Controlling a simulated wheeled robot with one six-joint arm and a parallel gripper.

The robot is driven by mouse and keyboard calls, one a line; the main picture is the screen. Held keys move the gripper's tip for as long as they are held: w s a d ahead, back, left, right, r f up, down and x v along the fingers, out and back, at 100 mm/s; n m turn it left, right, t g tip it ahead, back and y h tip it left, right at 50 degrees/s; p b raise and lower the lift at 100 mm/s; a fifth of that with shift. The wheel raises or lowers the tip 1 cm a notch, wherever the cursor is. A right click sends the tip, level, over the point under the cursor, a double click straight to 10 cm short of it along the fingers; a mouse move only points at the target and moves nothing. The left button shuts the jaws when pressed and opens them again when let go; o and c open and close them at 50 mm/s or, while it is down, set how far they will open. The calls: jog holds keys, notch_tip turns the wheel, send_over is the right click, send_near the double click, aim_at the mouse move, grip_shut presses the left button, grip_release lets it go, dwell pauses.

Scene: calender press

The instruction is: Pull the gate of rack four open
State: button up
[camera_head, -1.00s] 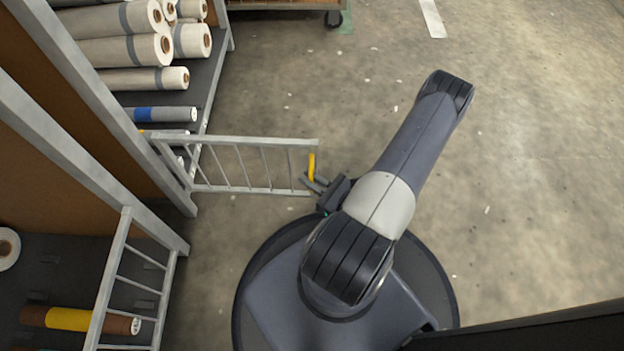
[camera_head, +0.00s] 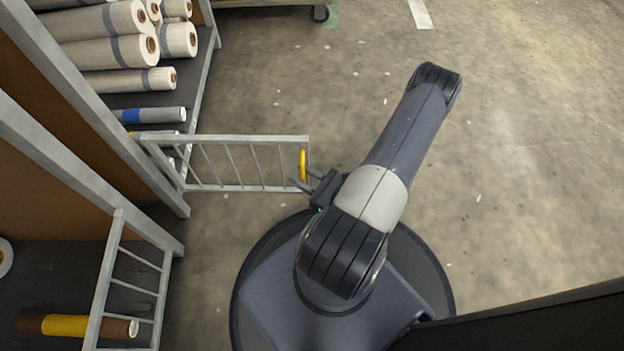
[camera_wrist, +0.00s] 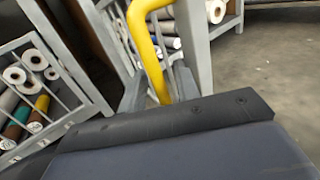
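A grey barred gate (camera_head: 232,187) stands swung out from the rack post, roughly at right angles to the rack front. Its yellow handle (camera_head: 303,164) is at the free end. My gripper (camera_head: 303,178) is beside that end with its fingers apart. In the wrist view, the yellow handle (camera_wrist: 150,50) runs down to between the two grey fingers of my gripper (camera_wrist: 160,88), which do not close on it. I cannot tell whether a finger touches it. No rack number is readable.
The rack shelf (camera_head: 200,75) behind the gate holds several white rolls (camera_head: 110,52) and a blue-banded roll (camera_head: 150,115). Another barred gate (camera_head: 107,270) stands at lower left, by a brown and yellow roll (camera_head: 65,325). The floor right of my arm is clear.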

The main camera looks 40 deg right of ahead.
jog(key=p+v, duration=0.2)
jog(key=v, duration=0.8)
jog(key=shift+s, duration=0.35)
jog(key=shift+d, duration=0.1)
jog(key=shift+w, duration=0.1)
dwell(0.4)
jog(key=shift+b+x, duration=1.05)
jog(key=shift+x, duration=4.25)
